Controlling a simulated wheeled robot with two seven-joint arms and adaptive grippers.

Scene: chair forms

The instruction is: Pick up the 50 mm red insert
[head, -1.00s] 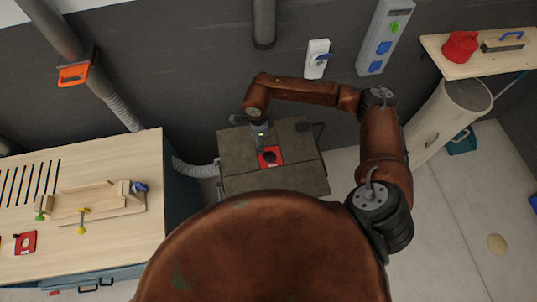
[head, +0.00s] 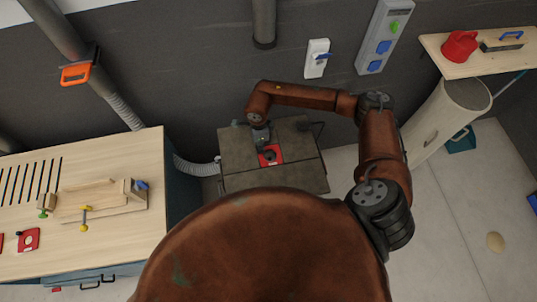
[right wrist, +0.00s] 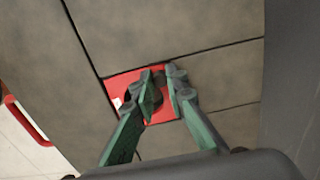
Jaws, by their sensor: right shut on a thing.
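A red square insert (head: 275,159) with a dark round centre lies at the grey-brown top of the machine table (head: 240,181). It also shows in the right wrist view (right wrist: 119,88), partly hidden by my fingers. I cannot read its size. My right gripper (head: 264,146) reaches down over it from behind. In the right wrist view my right gripper's green fingers (right wrist: 165,92) are close together at the insert's middle, shut on it. The insert looks level with the table top, and I cannot tell whether it is raised. My left gripper is not in view.
A wooden bench (head: 120,245) at the left bears a wooden jig with clamps (head: 100,202) and another red plate (head: 29,239). A grey hose (head: 193,168) runs beside the machine table. A wall shelf (head: 475,62) holds a red container (head: 460,46).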

